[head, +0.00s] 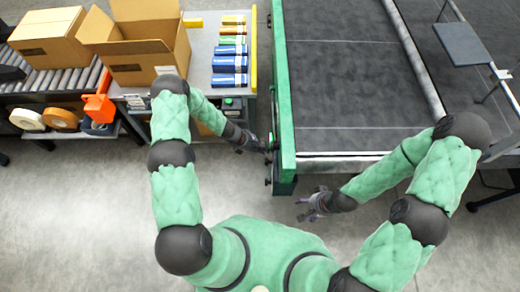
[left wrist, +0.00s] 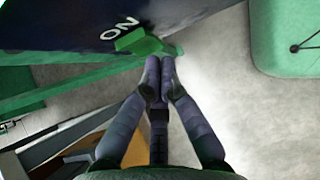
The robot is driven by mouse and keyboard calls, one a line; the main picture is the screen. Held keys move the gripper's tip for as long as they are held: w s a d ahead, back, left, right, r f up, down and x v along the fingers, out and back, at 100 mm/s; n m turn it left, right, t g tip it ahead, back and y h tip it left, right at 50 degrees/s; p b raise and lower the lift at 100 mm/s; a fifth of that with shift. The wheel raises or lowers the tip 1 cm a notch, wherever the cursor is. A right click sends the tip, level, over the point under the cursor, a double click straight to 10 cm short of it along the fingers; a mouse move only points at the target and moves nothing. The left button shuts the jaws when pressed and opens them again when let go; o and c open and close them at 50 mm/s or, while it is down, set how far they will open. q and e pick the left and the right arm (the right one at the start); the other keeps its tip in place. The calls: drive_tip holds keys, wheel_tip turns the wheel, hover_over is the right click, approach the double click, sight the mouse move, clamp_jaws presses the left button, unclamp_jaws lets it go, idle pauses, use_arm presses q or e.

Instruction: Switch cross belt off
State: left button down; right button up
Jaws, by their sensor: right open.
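The switch is a green handle (left wrist: 142,42) on a dark panel (left wrist: 70,25) in the left wrist view, next to white "ON" lettering. My left gripper (left wrist: 160,66) has its two fingertips together just below the handle; I cannot tell whether they touch it. My right gripper (head: 310,205) is open and empty over the floor, in front of the machine.
The dark belt bed (head: 350,90) fills the area right of the green wall. An open cardboard box (head: 145,65) and an orange tape dispenser (head: 98,104) are further left. The floor in front is clear.

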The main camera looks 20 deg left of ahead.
use_arm(q)
drive_tip(key=shift+w+d+f+h+b, duration=0.15)
drive_tip(key=shift+d+h+b, duration=0.3)
drive_tip(key=shift+b, duration=0.35)
use_arm(e)
drive_tip(key=shift+f, duration=0.8)
use_arm(q)
drive_tip(key=shift+a, duration=0.1)
drive_tip(key=shift+r+p, duration=0.5)
drive_tip(key=shift+r, duration=0.3)
use_arm(e)
drive_tip(key=shift+r, duration=0.45)
use_arm(q)
drive_tip(key=a+f+p+v, duration=0.1)
drive_tip(key=p+v, duration=0.2)
drive_tip(key=v, duration=1)
drive_tip(key=shift+s, duration=0.4)
use_arm(e)
drive_tip(key=a+r, duration=0.1)
drive_tip(key=r, duration=0.2)
drive_tip(key=shift+a+r, duration=0.15)
drive_tip(key=shift+a, duration=0.25)
